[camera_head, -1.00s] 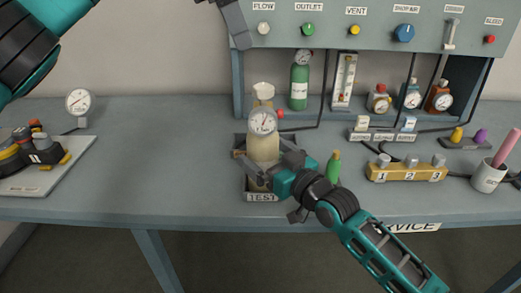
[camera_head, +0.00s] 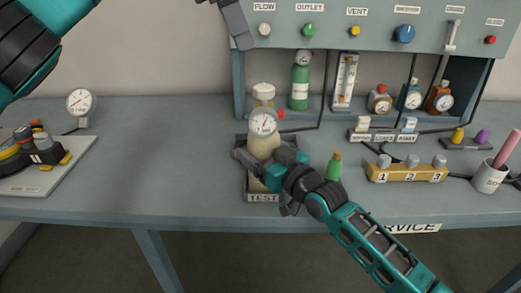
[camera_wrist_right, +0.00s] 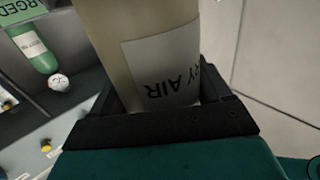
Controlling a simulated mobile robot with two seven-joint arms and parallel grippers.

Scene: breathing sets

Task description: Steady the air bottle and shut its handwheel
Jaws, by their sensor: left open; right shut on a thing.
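The cream air bottle (camera_head: 258,146) stands upright in the TEST tray (camera_head: 262,197), with a round gauge (camera_head: 264,122) on its front. Its cream handwheel (camera_head: 263,89) is on top, and a red knob (camera_head: 281,115) sticks out to the right. My right gripper (camera_head: 256,167) is shut on the bottle's lower body. In the right wrist view the bottle (camera_wrist_right: 140,30) is between the fingers, its label partly showing "RY AIR". My left gripper (camera_head: 224,12) is open and empty at the top edge, above and left of the handwheel, partly cut off.
A green cylinder (camera_head: 299,82) stands behind the bottle, and a small green bottle (camera_head: 334,167) is right of the tray. A yellow numbered block (camera_head: 405,174) and a cup (camera_head: 489,178) are farther right. A gauge stand (camera_head: 80,104) is at left.

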